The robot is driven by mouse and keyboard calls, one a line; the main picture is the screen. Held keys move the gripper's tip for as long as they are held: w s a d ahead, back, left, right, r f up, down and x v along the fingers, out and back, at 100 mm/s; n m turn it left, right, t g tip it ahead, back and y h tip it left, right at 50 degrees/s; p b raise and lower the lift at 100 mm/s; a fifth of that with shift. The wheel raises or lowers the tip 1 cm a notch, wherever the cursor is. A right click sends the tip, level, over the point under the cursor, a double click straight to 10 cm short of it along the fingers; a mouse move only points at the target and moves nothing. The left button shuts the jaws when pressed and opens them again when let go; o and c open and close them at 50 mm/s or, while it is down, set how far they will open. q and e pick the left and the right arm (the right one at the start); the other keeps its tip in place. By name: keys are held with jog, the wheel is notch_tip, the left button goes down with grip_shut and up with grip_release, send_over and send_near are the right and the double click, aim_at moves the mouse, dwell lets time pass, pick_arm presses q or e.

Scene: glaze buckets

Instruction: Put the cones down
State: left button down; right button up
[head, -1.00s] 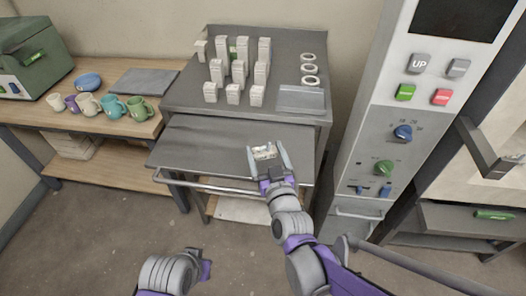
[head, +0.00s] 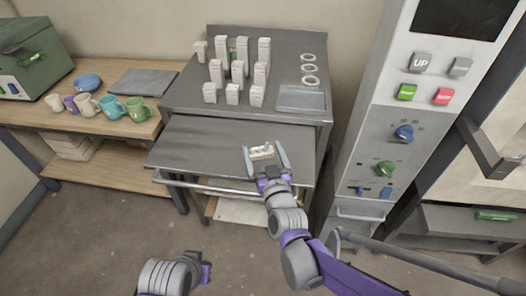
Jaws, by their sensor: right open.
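The cones (head: 262,152) are a small pale, cream-coloured set with little detail visible. They sit on or just over the dark pull-out shelf (head: 205,150) in front of the bench; contact is hard to tell. My right gripper (head: 264,154) is open, with one finger on each side of the cones and a gap showing beside them. Its wrist is on the near side of the cones. My left arm shows at the bottom left, but its gripper fingers are not visible.
White blocks (head: 233,95) stand in rows on the grey bench, with several rings (head: 309,69) and a flat tray (head: 302,98) at right. A rail (head: 225,188) runs along the shelf's front. The shelf's left part is bare. A control column (head: 385,140) stands right.

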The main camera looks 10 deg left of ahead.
jog(key=shift+r, duration=0.3)
jog(key=v, duration=1.2)
jog(key=shift+f+p, duration=0.1)
jog(key=shift+p, duration=0.3)
